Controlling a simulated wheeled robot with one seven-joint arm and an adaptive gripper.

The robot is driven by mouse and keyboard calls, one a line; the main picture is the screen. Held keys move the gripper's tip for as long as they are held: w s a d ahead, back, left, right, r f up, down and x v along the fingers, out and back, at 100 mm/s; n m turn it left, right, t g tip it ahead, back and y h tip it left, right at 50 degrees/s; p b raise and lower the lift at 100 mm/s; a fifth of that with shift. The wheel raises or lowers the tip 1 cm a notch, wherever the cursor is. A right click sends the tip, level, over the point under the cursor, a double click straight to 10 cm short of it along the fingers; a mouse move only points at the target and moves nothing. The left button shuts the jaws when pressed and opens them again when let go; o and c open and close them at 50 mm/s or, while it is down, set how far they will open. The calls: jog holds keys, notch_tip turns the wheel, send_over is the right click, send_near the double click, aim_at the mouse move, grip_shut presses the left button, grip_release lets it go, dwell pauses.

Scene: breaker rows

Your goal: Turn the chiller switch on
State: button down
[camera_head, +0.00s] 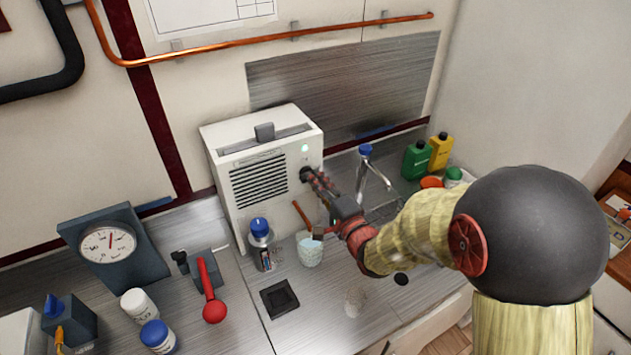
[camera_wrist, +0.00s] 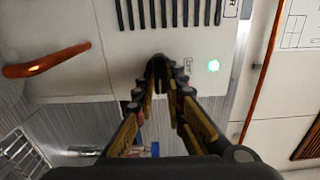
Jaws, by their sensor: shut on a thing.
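The chiller (camera_head: 225,165) is a white box with a dark vent grille, standing on the metal counter against the wall. A dark rotary switch (camera_head: 304,173) is on the right of its front face, below a lit green lamp (camera_head: 304,148). My gripper (camera_head: 310,177) is shut on the switch at the chiller's front.
A blue-capped bottle (camera_head: 261,245) and a cup holding a hammer (camera_head: 310,250) stand close in front of the chiller. A faucet (camera_head: 372,175) rises to the right, with green and yellow bottles (camera_head: 428,158) behind. A gauge (camera_head: 108,243) and red-handled lever (camera_head: 209,290) are left.

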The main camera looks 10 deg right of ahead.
dwell(0.3)
jog(key=c, duration=1.8)
grip_release()
jog(key=shift+c, duration=0.2)
jog(key=v, duration=1.2)
